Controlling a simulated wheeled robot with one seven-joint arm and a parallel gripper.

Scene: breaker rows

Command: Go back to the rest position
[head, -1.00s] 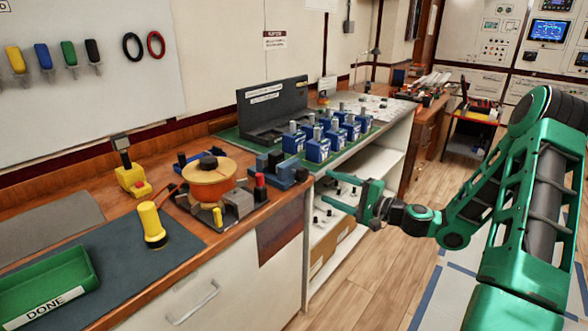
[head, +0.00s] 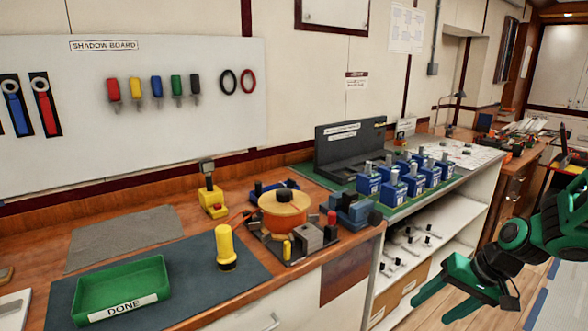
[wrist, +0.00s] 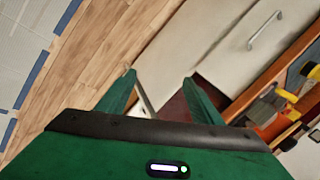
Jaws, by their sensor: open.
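My green gripper (head: 443,294) is at the lower right of the head view, over the floor in front of the shelf unit. Its two fingers are spread apart with nothing between them. In the wrist view, the open fingers (wrist: 160,82) point toward the wood floor and the white cabinet front. My gripper touches no object.
The workbench (head: 262,188) holds a green DONE tray (head: 118,283), a yellow cylinder (head: 226,248) and an orange spool (head: 284,212). Several blue breakers (head: 392,190) stand in rows on the white shelf unit (head: 478,203). Wood floor (wrist: 88,75) is clear below my gripper.

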